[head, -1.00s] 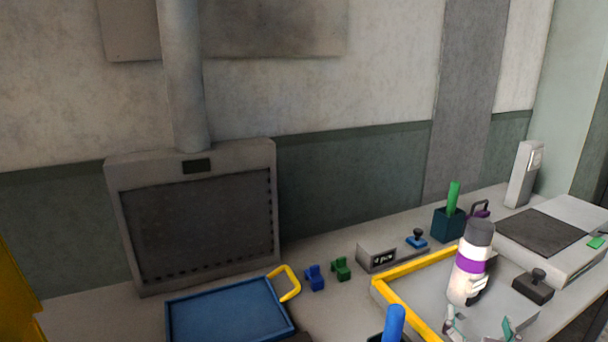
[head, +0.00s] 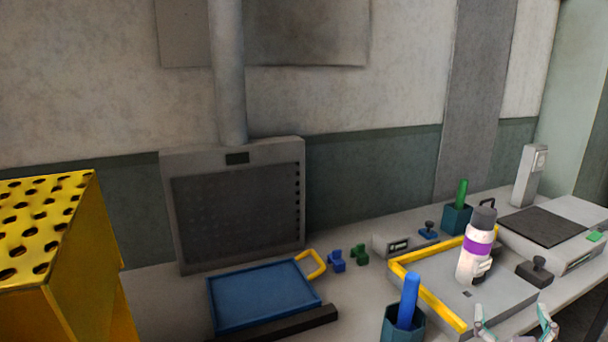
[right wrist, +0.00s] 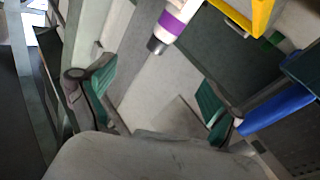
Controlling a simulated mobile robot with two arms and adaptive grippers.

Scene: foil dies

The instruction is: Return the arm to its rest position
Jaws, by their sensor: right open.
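My right gripper (head: 513,320) is at the bottom edge of the head view, open, with nothing between its fingers. Its two green-padded fingers stand wide apart in the right wrist view (right wrist: 157,92). The white bottle (head: 466,266) with a purple band and grey cap stands upright on the yellow-edged grey plate, to the left of and beyond the gripper. The bottle also shows at the top of the right wrist view (right wrist: 187,12), beyond the fingers and apart from them. My left gripper is out of view.
A blue tray (head: 259,297) lies on the left of the bench. A holder (head: 396,327) with a blue stick (head: 408,300) stands near the front. The yellow-edged plate (head: 428,307) lies right of it. A perforated yellow box (head: 85,260) rises at the left.

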